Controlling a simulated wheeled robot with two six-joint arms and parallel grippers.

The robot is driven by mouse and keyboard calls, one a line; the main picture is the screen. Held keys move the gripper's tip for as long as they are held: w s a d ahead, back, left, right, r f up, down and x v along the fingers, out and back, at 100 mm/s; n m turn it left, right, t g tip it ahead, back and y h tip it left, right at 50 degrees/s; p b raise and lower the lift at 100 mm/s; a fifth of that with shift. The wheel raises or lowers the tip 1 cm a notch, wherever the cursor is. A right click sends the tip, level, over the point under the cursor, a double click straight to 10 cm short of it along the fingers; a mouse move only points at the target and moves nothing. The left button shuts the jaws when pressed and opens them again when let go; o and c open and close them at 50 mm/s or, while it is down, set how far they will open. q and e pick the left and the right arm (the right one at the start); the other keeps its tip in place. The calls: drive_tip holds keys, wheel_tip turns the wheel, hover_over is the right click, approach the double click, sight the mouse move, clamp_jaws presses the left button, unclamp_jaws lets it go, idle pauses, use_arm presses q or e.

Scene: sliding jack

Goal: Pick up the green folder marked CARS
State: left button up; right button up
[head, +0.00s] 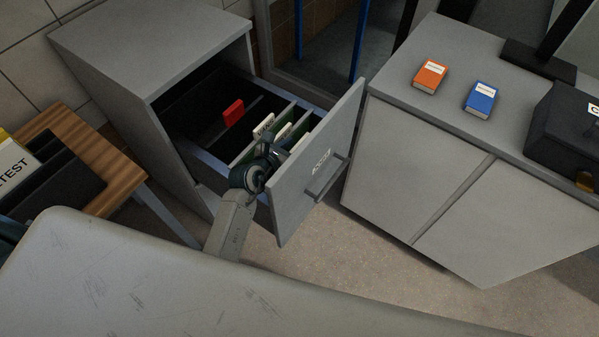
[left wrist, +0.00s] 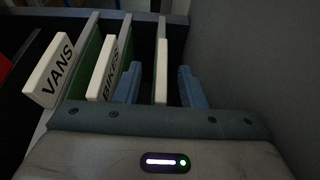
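My left gripper (head: 270,156) reaches into the open cabinet drawer (head: 320,172), close behind its front panel. In the left wrist view its two blue fingers (left wrist: 160,86) are apart. A pale tab (left wrist: 162,70), seen nearly edge-on, stands between them with gaps on both sides. Its label cannot be read, so I cannot tell whether it reads CARS. To its left stand tabs marked VANS (left wrist: 55,76) and BIKES (left wrist: 109,73), with green folder surfaces (left wrist: 88,62) beside them. In the head view the tabs (head: 264,125) stand in a row, partly hidden by my gripper. My right gripper is not in view.
A red item (head: 233,112) is farther back in the drawer. The grey cabinet (head: 160,50) stands around it. A grey counter (head: 400,90) at right holds an orange book (head: 430,76), a blue book (head: 481,98) and a black box (head: 565,130). A wooden table (head: 85,145) is at left.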

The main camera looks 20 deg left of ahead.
use_arm(q)
drive_tip(key=shift+w+d+f, duration=0.1)
drive_tip(key=shift+w+f, duration=0.1)
drive_tip(key=shift+w, duration=0.05)
drive_tip(key=shift+r, duration=0.1)
drive_tip(key=shift+c, duration=0.5)
clamp_jaws()
